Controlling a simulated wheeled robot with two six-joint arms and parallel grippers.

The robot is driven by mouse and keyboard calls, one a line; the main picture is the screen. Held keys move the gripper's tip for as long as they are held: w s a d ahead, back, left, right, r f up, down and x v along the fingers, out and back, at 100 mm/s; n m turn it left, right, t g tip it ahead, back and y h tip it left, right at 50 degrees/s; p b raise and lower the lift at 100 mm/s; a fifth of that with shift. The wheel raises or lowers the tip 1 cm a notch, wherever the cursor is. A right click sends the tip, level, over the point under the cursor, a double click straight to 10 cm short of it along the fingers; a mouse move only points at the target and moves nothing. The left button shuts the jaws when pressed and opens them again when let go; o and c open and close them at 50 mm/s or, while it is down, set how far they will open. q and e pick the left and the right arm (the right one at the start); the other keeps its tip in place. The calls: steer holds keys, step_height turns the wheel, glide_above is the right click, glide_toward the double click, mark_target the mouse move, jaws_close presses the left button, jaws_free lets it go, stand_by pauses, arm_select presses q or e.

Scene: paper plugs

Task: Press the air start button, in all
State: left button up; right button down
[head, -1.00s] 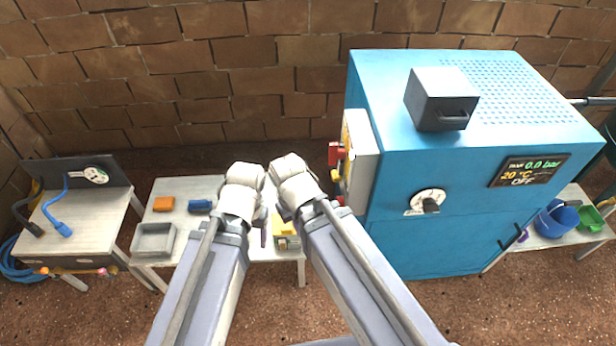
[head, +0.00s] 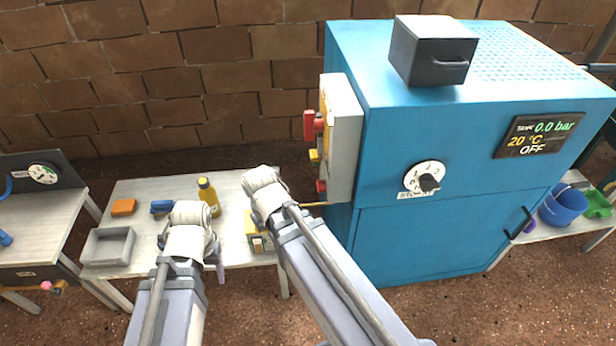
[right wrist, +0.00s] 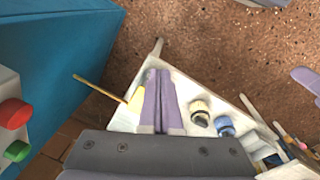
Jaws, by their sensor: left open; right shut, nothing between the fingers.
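A blue machine (head: 455,230) stands at the right, with a display (head: 538,135) reading 0.0 bar, 20 °C and OFF. A pale control box (head: 344,135) on its left side carries red and yellow parts. In the right wrist view, this box shows at the left edge with a red button (right wrist: 14,113) and a green button (right wrist: 17,151). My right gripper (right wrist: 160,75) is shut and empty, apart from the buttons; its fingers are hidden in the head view. My left gripper (head: 221,272) is open over the front of the table, mostly hidden behind its arm. I cannot read any button label.
A thin stick (right wrist: 92,82) juts toward the machine. A dial knob (head: 429,183) and a grey box (head: 433,50) are on the machine.

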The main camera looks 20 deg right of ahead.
steer(key=w+d+f+n+t+h+b, duration=0.2)
steer(key=w+d+f+n+h+b, duration=0.25)
steer(key=w+d+f+b, duration=0.55)
arm_select(q)
step_height(320, 180, down, 14)
steer(key=b, duration=0.2)
steer(key=shift+f, duration=0.15)
arm_select(e)
steer(key=w+a+r+n+t+h, duration=0.2)
steer(key=w+r+n+h, duration=0.2)
steer(key=r, duration=0.3)
steer(key=w+a+r+n+t+h, duration=0.2)
steer(key=w+r+n+t+h, duration=0.1)
steer(key=w+r+n+h, duration=0.2)
step_height(320, 180, up, 2)
steer(key=shift+w+r+n+t, duration=0.3)
steer(key=shift+w+n, duration=0.15)
steer(key=shift+w, duration=0.65)
steer(key=shift+f, duration=0.1)
